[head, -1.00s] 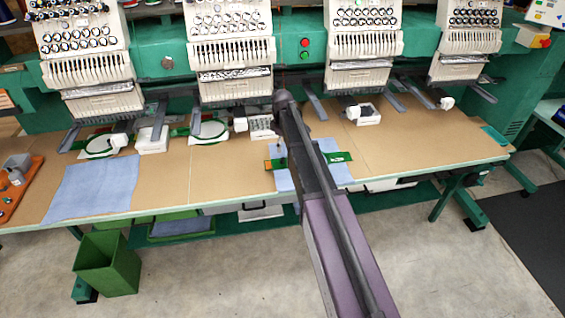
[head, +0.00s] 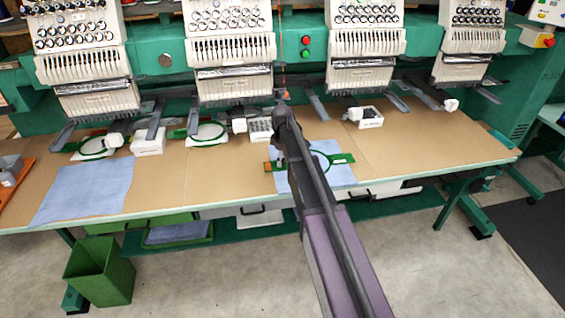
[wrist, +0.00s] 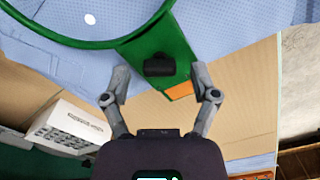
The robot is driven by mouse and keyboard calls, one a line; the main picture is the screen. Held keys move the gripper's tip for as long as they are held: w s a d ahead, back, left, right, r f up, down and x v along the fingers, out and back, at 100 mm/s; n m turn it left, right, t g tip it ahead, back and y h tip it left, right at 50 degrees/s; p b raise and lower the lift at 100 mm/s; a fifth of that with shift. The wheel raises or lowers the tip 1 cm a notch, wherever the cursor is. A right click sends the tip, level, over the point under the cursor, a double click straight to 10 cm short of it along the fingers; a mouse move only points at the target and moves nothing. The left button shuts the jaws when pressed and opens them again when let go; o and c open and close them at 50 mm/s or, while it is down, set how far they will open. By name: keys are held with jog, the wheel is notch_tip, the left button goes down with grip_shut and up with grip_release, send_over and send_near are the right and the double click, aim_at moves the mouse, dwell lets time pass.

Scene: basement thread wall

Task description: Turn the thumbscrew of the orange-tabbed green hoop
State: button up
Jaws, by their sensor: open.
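The green hoop (wrist: 85,40) lies on light blue cloth (wrist: 230,25) at the top of the wrist view. Its green tab (wrist: 150,42) points toward me and ends in an orange patch (wrist: 180,91). The black thumbscrew (wrist: 159,66) sits on this tab. My gripper (wrist: 160,82) is open, one finger on each side of the tab's end, with the thumbscrew between and slightly beyond the fingertips. Contact is not visible. In the head view, the hoop (head: 333,158) lies on the table, partly hidden by my arm, which also hides most of the gripper.
A white box with a dark-grid top (wrist: 70,126) is left of my gripper in the wrist view. The brown table (head: 410,145) is clear to the right. Embroidery heads (head: 362,70) overhang the back. Another blue cloth (head: 85,190) lies left. A green bin (head: 100,270) stands on the floor.

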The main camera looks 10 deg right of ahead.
jog(key=shift+f, duration=0.1)
grip_shut()
dwell(0.3)
jog(key=shift+m, duration=0.4)
jog(key=m, duration=1.1)
dwell(0.4)
